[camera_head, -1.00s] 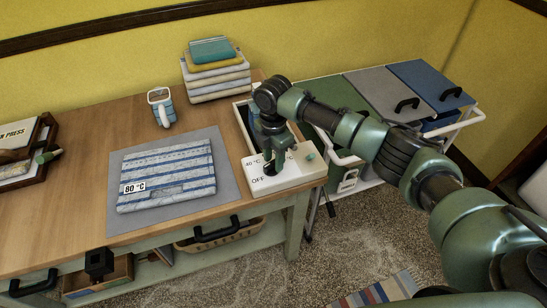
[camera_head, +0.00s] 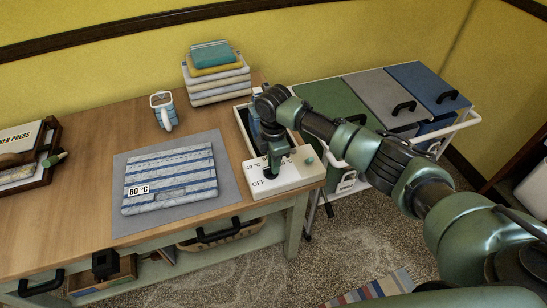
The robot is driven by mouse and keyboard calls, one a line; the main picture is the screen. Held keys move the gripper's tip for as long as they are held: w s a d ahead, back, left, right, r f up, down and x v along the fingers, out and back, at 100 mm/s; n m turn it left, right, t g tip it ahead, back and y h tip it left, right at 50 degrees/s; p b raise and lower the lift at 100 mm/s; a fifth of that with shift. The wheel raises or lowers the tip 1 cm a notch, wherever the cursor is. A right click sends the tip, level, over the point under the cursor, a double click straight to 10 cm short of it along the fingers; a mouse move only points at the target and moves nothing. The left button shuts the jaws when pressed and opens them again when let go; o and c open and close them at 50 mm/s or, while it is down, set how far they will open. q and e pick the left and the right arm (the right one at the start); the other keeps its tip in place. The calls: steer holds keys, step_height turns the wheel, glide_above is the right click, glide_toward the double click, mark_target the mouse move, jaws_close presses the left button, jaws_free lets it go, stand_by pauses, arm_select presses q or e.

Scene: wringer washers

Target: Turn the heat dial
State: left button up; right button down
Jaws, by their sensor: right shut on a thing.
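The white control panel (camera_head: 290,181) sits at the right end of the wooden table. It bears printed temperature marks, partly covered, and the word OFF near its front left corner. My right gripper (camera_head: 271,171) points down at the panel and is shut on the heat dial. The gripper hides most of the dial, so its exact setting cannot be told. A folded blue-and-white striped cloth (camera_head: 170,170) lies on a grey mat (camera_head: 228,185) left of the panel, with an 80 °C tag (camera_head: 138,190) on it. My left gripper is not in view.
A teal knob (camera_head: 309,161) stands on the panel, close to the gripper. A cart with green, grey and blue lids (camera_head: 428,82) is at the right.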

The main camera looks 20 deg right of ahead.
steer(key=m+p, duration=0.2)
steer(key=m, duration=0.1)
steer(key=m+p, duration=0.1)
steer(key=shift+s+r+m+p, duration=0.2)
steer(key=shift+s+m+p, duration=0.05)
steer(key=shift+m+p, duration=0.15)
steer(key=m+p, duration=0.1)
steer(key=m, duration=0.1)
steer(key=m+p, duration=0.2)
steer(key=shift+s+a+m, duration=0.15)
steer(key=shift+a+m, duration=0.05)
steer(key=shift+m, duration=0.1)
steer(key=m+p, duration=0.2)
steer(key=m, duration=0.1)
steer(key=shift+a, duration=0.1)
steer(key=m+p, duration=0.1)
steer(key=m, duration=0.3)
steer(key=shift+s+a+f, duration=0.1)
steer(key=shift+f, duration=0.05)
steer(key=m, duration=0.3)
steer(key=shift+a+m, duration=0.2)
steer(key=shift+m, duration=0.2)
steer(key=m, duration=0.4)
steer(key=shift+a+m, duration=0.15)
steer(key=shift+m, duration=0.15)
steer(key=m, duration=0.4)
steer(key=shift+w+a, duration=0.15)
steer(key=shift+w, duration=0.1)
steer(key=shift+w+m, duration=0.1)
steer(key=shift+m, duration=1.7)
